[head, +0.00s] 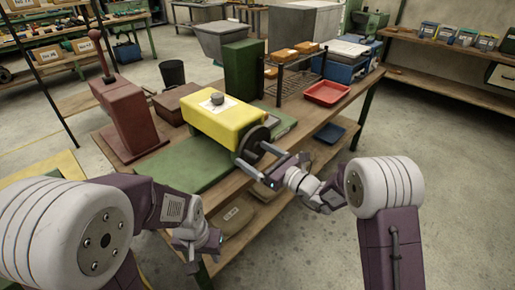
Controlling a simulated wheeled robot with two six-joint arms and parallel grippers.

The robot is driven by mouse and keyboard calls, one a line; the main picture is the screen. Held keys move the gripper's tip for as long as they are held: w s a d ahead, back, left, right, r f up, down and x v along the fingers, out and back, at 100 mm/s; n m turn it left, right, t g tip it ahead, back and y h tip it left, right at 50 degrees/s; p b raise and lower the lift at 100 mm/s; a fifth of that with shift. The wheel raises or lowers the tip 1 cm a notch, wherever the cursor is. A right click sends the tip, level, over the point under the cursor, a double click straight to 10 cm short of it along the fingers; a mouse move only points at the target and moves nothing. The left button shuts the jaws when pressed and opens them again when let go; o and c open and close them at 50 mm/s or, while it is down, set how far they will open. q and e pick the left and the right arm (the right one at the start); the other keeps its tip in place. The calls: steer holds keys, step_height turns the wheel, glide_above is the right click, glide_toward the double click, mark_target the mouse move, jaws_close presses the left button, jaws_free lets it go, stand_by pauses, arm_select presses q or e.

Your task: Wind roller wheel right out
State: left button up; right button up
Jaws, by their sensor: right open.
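A yellow box-shaped machine (225,121) stands on the green mat of the workbench, in the middle of the head view. A dark round wheel (254,140) is on its right front end. My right gripper (252,156) is open at the wheel, its two fingers spread and pointing left toward the lower part of the rim. I cannot tell whether the fingers touch the wheel. My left gripper (203,257) hangs low in front of the bench edge, away from the machine; its jaws are too unclear to read.
A red-brown press (125,115) stands at the left of the bench. A green block (243,69) stands behind the machine. A red tray (326,92) and a blue tray (329,132) lie to the right. A shelf under the bench holds a tan item (233,214).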

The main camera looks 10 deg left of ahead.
steer(key=b+v, duration=0.1)
steer(key=v, duration=0.8)
steer(key=shift+a+r, duration=0.1)
